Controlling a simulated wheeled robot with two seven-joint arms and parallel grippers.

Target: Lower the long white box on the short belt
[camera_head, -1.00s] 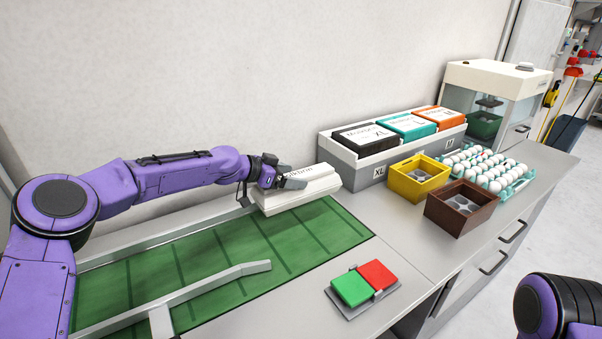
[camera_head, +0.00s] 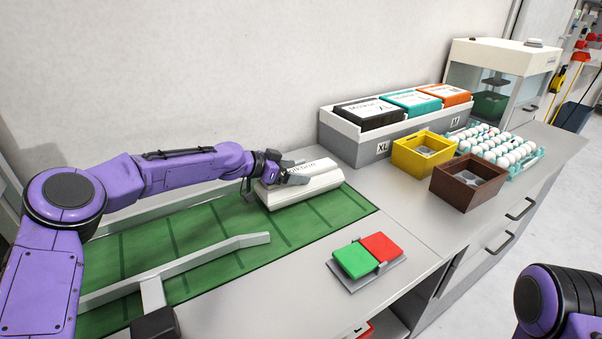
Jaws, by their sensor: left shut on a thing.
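The long white box (camera_head: 308,184) is at the far right end of the short green belt (camera_head: 215,228), close to the wall. My left gripper (camera_head: 287,172) is shut on the box near its left end, with a grey finger across its top. The box looks level and lies over the belt surface. I cannot tell whether its underside touches the belt. My right gripper is out of the picture; only part of my right arm shows at the lower right.
A grey guide rail (camera_head: 205,258) crosses the belt. A panel with a green button (camera_head: 354,260) and a red button (camera_head: 381,247) lies to the right. A rack (camera_head: 376,146) of boxes, a yellow bin (camera_head: 423,153), a brown bin (camera_head: 467,182) and an egg tray (camera_head: 497,150) stand beyond.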

